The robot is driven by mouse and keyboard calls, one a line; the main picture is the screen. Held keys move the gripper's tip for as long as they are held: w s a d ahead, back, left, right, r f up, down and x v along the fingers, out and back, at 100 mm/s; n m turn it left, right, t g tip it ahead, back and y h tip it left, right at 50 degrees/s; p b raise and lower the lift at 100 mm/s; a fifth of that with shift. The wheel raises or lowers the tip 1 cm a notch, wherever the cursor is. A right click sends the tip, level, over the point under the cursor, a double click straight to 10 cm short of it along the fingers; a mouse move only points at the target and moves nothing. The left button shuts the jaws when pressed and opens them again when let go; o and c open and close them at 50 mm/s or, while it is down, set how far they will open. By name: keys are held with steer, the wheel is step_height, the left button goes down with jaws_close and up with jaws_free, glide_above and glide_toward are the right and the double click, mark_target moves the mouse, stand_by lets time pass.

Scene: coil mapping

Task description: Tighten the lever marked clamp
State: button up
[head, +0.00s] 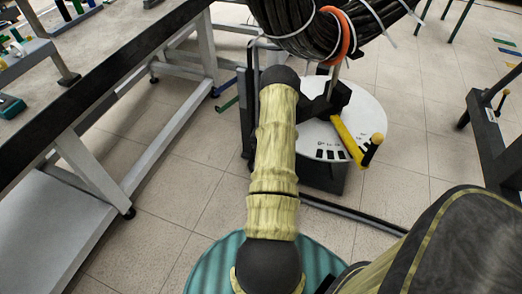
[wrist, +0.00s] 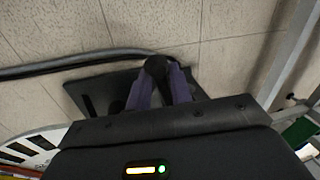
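In the head view a white round dial plate (head: 368,112) with dark marks stands on a black stand. A yellow lever (head: 350,140) with a yellow ball knob lies across its right side. No "clamp" marking is readable. A black cable coil (head: 325,30) with an orange ring (head: 347,38) hangs above. My gripper is hidden behind my arm there. In the wrist view my gripper (wrist: 158,72) has two purple fingers on either side of a dark rounded knob (wrist: 156,63). Whether they press on it is unclear. The dial's edge (wrist: 35,148) shows at lower left.
A long workbench (head: 105,72) with a white frame runs along the left. A black bar (head: 355,214) lies along the floor near the stand. Another dark frame (head: 490,140) stands at right. Tiled floor (head: 420,150) is clear between the stand and that frame.

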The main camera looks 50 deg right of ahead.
steer(key=shift+o, duration=1.3)
steer(key=shift+a+f, duration=0.1)
steer(key=shift+a, duration=0.25)
steer(key=shift+d, duration=0.15)
steer(key=shift+d+r, duration=0.1)
steer(key=shift+r, duration=0.5)
steer(key=s+d+r+p, duration=0.1)
steer(key=s+r+p, duration=0.2)
steer(key=r, duration=1.3)
steer(key=shift+d, duration=0.25)
steer(key=shift+w, duration=0.1)
